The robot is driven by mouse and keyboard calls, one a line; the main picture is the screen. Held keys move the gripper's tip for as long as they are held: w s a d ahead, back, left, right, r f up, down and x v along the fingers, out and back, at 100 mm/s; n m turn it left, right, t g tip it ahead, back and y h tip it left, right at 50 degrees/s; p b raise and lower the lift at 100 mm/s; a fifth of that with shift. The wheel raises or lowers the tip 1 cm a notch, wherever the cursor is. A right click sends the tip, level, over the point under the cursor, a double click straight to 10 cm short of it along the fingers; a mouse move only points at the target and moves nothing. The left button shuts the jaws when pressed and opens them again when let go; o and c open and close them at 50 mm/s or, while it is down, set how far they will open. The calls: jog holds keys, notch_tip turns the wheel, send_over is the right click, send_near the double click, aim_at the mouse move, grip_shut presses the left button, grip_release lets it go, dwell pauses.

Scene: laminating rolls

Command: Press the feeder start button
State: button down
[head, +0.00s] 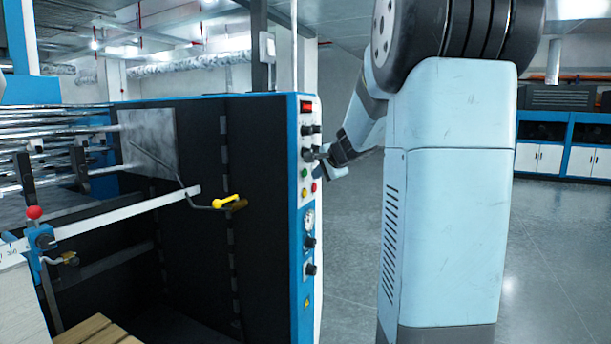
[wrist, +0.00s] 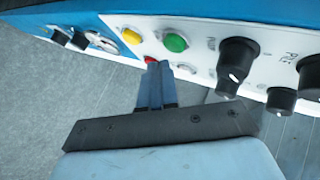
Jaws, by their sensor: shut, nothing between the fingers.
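The control panel (head: 307,225) is a narrow upright white face with blue edging on the machine's end. A green button (wrist: 175,43), a yellow button (wrist: 131,36), a red button (wrist: 151,60) and a pale button (wrist: 183,68) sit close together in the wrist view. The green button also shows in the head view (head: 304,173). No readable label shows which is the feeder start. My gripper (wrist: 158,68) is shut and empty. Its fingertips are at the red button and partly cover it. I cannot tell if they touch. The green button lies just past the tips, uncovered.
Black knobs (wrist: 237,58) stick out beside the buttons. A gauge (head: 309,219) and more knobs are lower on the panel. A yellow-handled lever (head: 228,202) and a white bar (head: 120,215) are on the machine's left. The grey floor (head: 560,250) at right is clear.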

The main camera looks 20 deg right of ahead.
jog(key=shift+w, duration=0.1)
jog(key=shift+w+a+r, duration=0.1)
jog(key=shift+w+a, duration=0.15)
jog(key=shift+w, duration=0.05)
jog(key=shift+w+a, duration=0.25)
jog(key=shift+w, duration=0.05)
dwell(1.4)
jog(key=shift+s, duration=0.1)
jog(key=shift+s+d, duration=0.5)
jog(key=shift+s, duration=0.05)
